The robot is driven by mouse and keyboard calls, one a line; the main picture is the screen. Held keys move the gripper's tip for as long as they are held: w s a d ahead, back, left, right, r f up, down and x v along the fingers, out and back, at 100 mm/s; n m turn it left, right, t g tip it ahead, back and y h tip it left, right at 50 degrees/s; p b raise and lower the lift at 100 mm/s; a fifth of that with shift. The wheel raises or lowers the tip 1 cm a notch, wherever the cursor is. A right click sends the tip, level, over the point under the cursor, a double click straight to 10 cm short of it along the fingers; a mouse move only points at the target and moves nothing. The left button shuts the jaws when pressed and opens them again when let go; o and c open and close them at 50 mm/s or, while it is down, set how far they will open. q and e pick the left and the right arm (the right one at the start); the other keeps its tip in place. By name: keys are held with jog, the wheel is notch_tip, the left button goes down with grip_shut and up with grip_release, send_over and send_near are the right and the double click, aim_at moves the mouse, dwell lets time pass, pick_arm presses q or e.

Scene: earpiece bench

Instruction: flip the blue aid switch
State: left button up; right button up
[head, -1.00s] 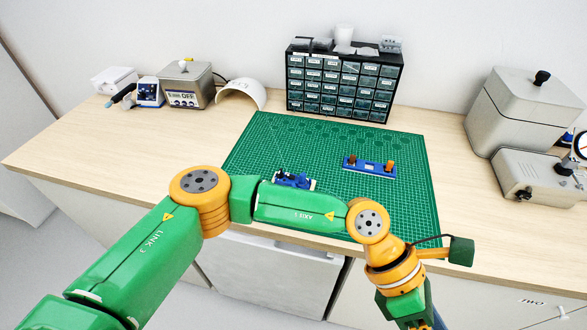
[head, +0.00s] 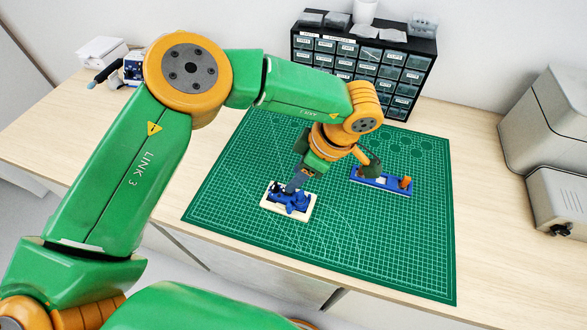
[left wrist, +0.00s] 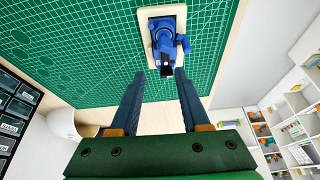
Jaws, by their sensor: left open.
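The blue aid (head: 291,197) sits on a cream base (head: 304,214) on the green cutting mat. In the left wrist view the blue aid (left wrist: 164,42) lies just beyond the fingertips, on its cream base, with a dark part facing the gripper. My left gripper (head: 291,186) reaches down at the aid in the head view and partly covers it. In the left wrist view my left gripper (left wrist: 156,76) is open, its two fingers apart with nothing between them. I cannot tell whether a finger touches the aid. The switch itself is too small to make out. My right gripper is not in view.
A blue strip with an orange peg (head: 383,182) lies on the green mat (head: 370,250), right of the aid. A drawer cabinet (head: 362,65) stands behind. Grey machines (head: 555,130) stand at the right. The front of the mat is clear.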

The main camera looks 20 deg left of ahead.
aim_at(283, 192)
pick_arm(q)
jog(key=shift+s+a+f+p, duration=0.5)
jog(key=shift+s+a+f, duration=0.15)
jog(key=shift+s+f, duration=0.35)
jog(key=shift+w+a+f, duration=0.25)
jog(key=shift+w+f, duration=0.2)
jog(key=shift+f, duration=0.35)
jog(key=shift+w+f, duration=0.2)
jog(key=shift+w, duration=0.15)
jog(key=shift+s+r, duration=0.1)
jog(key=shift+s, duration=0.1)
grip_shut()
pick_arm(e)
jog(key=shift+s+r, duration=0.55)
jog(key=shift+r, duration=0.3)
